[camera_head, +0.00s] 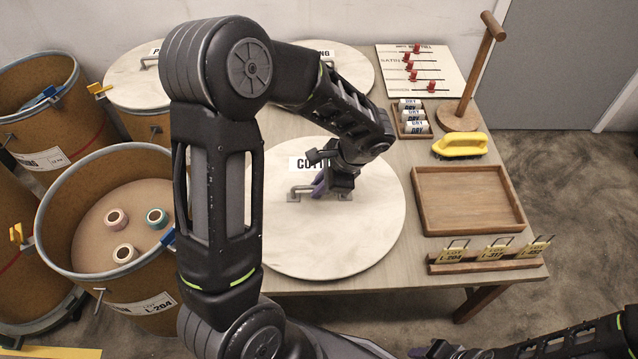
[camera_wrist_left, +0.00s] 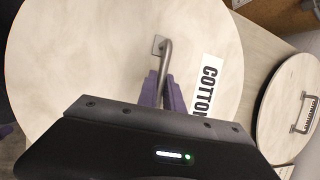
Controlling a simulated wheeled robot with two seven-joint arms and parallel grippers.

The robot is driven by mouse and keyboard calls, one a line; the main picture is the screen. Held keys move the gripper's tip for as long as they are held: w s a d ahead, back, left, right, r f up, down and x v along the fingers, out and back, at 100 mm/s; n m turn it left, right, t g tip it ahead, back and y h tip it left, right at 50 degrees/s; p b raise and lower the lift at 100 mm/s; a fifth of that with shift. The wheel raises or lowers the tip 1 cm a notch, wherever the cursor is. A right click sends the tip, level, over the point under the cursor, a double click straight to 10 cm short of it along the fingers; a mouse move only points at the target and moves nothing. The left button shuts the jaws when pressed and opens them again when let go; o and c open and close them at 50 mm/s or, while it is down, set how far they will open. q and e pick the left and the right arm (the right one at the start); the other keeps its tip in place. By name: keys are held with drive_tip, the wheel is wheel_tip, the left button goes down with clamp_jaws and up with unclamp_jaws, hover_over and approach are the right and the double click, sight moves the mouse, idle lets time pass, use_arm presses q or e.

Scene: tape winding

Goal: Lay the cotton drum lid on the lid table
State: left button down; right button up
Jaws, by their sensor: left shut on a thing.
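The cotton drum lid (camera_head: 345,240) is a round pale disc with a metal bar handle and a label partly reading "COTTON". It lies flat on or just above the lid table (camera_head: 400,268); I cannot tell if it touches. My left gripper (camera_head: 322,190) is at the handle and shut on it. In the left wrist view the lid (camera_wrist_left: 70,60) fills the left, and purple fingertips (camera_wrist_left: 160,88) close around the handle (camera_wrist_left: 166,58). My right gripper (camera_head: 435,350) is at the bottom edge, partly cut off; its jaws are unclear.
Two other lids lie at the back, one at the left (camera_head: 125,85) and one at the middle (camera_head: 350,68). An open drum (camera_head: 75,190) with several tape rolls stands left. A wooden tray (camera_head: 465,200), yellow brush (camera_head: 460,146) and tag holder (camera_head: 485,262) occupy the table's right.

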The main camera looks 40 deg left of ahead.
use_arm(q)
drive_tip(key=shift+f+b, duration=0.45)
drive_tip(key=shift+f, duration=0.45)
drive_tip(key=c, duration=1.4)
unclamp_jaws()
drive_tip(key=p+v, duration=0.2)
drive_tip(key=v, duration=0.5)
drive_tip(key=shift+d+r, duration=0.2)
drive_tip(key=shift+r, duration=0.15)
